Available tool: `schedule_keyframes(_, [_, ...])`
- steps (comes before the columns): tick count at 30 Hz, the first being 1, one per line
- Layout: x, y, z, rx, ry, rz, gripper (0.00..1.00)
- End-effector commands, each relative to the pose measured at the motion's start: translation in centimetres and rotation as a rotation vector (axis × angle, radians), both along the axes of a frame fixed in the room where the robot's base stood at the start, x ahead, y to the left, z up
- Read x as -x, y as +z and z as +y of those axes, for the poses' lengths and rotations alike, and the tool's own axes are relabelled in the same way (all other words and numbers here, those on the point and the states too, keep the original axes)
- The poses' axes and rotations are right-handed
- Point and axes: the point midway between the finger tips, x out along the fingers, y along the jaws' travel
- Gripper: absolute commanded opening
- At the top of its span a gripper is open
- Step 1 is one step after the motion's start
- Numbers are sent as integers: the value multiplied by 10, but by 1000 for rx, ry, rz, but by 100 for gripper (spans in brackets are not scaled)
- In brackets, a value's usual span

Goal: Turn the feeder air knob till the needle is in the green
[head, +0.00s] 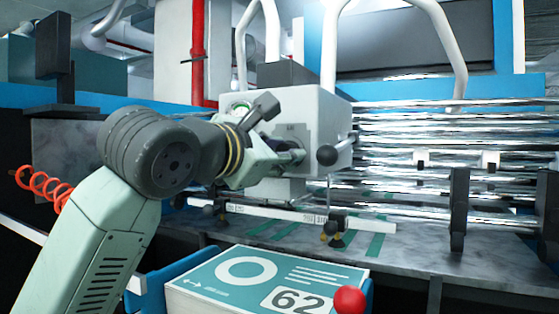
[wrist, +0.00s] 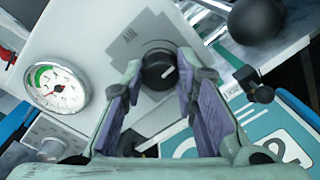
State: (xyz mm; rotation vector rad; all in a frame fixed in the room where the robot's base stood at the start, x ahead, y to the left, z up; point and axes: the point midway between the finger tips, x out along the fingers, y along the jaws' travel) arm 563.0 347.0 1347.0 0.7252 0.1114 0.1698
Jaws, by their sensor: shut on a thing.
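The black air knob (wrist: 159,70) with a white pointer line sits on a grey plate marked AIR in the wrist view. My gripper (wrist: 160,72) has one finger on each side of the knob and is shut on it. The round white gauge (wrist: 57,88) is left of the knob, with a green arc at its upper left. Its needle is too small to read surely. In the head view my gripper (head: 292,156) is at the front of the light grey feeder box (head: 318,110), and the knob is hidden behind the fingers.
A black ball handle (head: 327,155) sticks out at the box's right, close to my gripper. Shiny rollers (head: 440,130) fill the right. Below are a teal carton (head: 225,285) marked 62 and a red ball (head: 350,299). A grey knob (wrist: 52,149) is below the gauge.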

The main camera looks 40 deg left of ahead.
Motion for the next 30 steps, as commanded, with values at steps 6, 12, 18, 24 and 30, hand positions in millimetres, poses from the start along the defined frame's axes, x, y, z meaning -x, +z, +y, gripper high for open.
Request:
schedule_keyframes(6, [0,-1,0,-202,2,48,0])
schedule_keyframes(12, [0,0,-1,-384,2,90,0])
schedule_keyframes(18, [0,0,-2,-548,1,130,0])
schedule_keyframes(24, [0,0,-2,-672,0,159,0])
schedule_keyframes(30, [0,0,-2,-750,0,178,0])
